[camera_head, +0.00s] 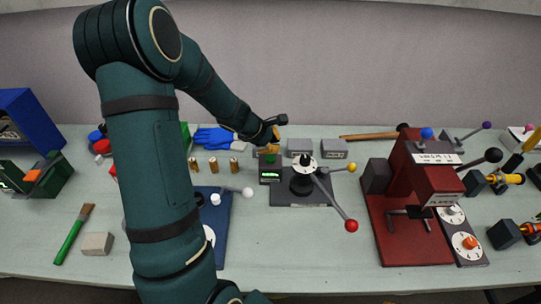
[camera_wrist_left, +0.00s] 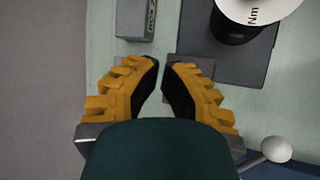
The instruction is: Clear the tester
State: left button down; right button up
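The tester appears to be the dark grey device with a round white dial (camera_head: 305,165), a red-knobbed lever and a small lit display block (camera_head: 270,175). Its dial, marked Nm, also shows in the left wrist view (camera_wrist_left: 250,12) at upper right. My left gripper (camera_head: 271,146) is at the display block's rear side, with orange ribbed fingers pointing down. In the left wrist view its fingertips (camera_wrist_left: 162,64) have a narrow gap between them, and I see nothing held. My left arm hides part of the bench. My right gripper is not in view.
Grey boxes (camera_head: 333,149) stand behind the tester. A red press (camera_head: 410,235) stands to its right. Several brass cylinders (camera_head: 213,165) stand left, near a blue board (camera_head: 222,235). A brush (camera_head: 73,235) lies far left. The bench front between board and press is clear.

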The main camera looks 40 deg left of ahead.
pick_arm(q)
jog(key=shift+r+p, duration=1.65)
jog(key=shift+r, duration=0.5)
jog(key=shift+f, duration=0.1)
